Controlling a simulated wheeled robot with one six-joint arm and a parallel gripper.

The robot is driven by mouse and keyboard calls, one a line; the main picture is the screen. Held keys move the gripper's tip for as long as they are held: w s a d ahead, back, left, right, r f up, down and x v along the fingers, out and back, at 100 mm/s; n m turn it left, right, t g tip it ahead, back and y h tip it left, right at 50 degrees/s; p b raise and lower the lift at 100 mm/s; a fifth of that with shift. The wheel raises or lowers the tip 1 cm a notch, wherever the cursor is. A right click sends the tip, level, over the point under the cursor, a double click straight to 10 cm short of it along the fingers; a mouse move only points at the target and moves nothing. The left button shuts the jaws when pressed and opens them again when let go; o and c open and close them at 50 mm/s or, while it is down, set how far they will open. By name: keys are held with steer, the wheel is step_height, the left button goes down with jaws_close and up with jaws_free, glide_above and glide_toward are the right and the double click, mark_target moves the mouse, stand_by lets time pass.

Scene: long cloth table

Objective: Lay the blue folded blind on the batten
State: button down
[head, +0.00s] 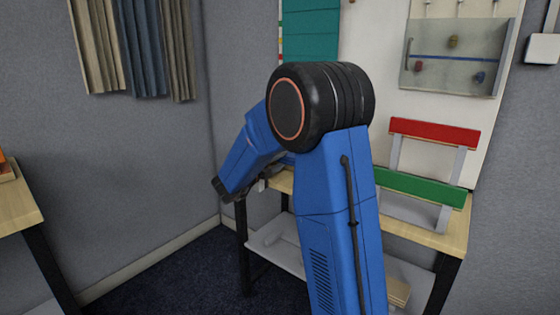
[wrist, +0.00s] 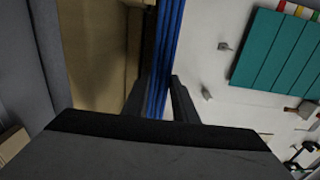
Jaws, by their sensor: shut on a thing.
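The blue folded blind (wrist: 168,45) shows in the wrist view as a narrow bundle of blue folds running up to the top edge of the picture. My gripper (wrist: 159,98) is shut on it, with a dark finger on each side. In the head view my own arm covers most of the gripper and I cannot make out the blind clearly. A red bar (head: 434,132) and a green bar (head: 421,187) stand on grey supports at the right of the table. I cannot tell whether either is the batten.
The wooden table (head: 449,239) stands against the wall, with a grey lower shelf (head: 403,273). A teal slatted panel (head: 311,35) and a grey board with knobs (head: 457,62) are on the wall behind. Curtains (head: 140,45) hang at upper left. Another table (head: 17,206) is at far left.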

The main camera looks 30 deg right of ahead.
steer(key=shift+f, duration=0.6)
steer(key=c, duration=1.4)
jaws_free()
steer(key=shift+o, duration=0.2)
steer(key=shift+a, duration=0.15)
steer(key=v, duration=1.7)
